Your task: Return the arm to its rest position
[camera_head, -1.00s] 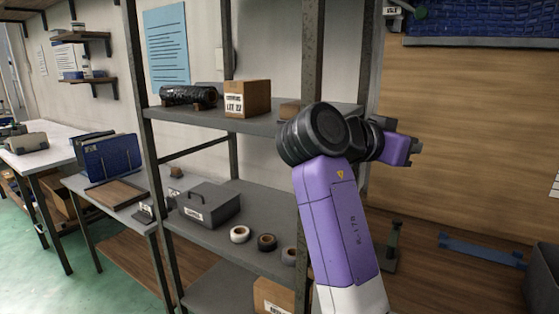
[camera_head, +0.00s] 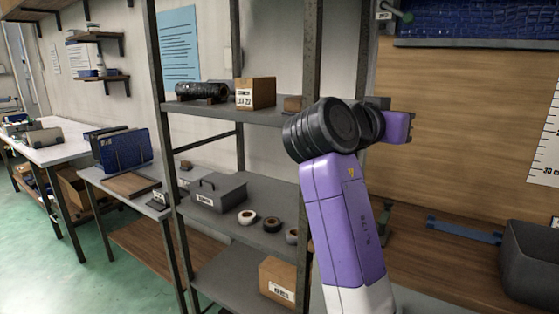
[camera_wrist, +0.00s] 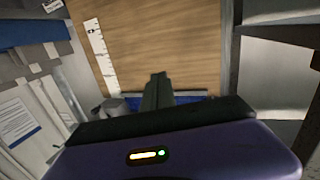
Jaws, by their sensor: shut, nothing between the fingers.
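My arm (camera_head: 343,215) is raised and bent in front of the shelf rack in the head view, its purple lower part rising to a dark round joint (camera_head: 322,130). The wrist end points to the right, and its purple housing (camera_head: 397,127) is partly hidden behind the joint. In the wrist view my gripper (camera_wrist: 158,78) shows its dark fingers together, with nothing between them. It touches nothing that I can see.
The metal rack (camera_head: 235,117) stands close behind my arm, holding a carton (camera_head: 255,92), a grey toolbox (camera_head: 216,192) and tape rolls (camera_head: 247,217). A dark grey bin (camera_head: 530,262) is at the right. Green floor (camera_head: 100,270) is open at the left.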

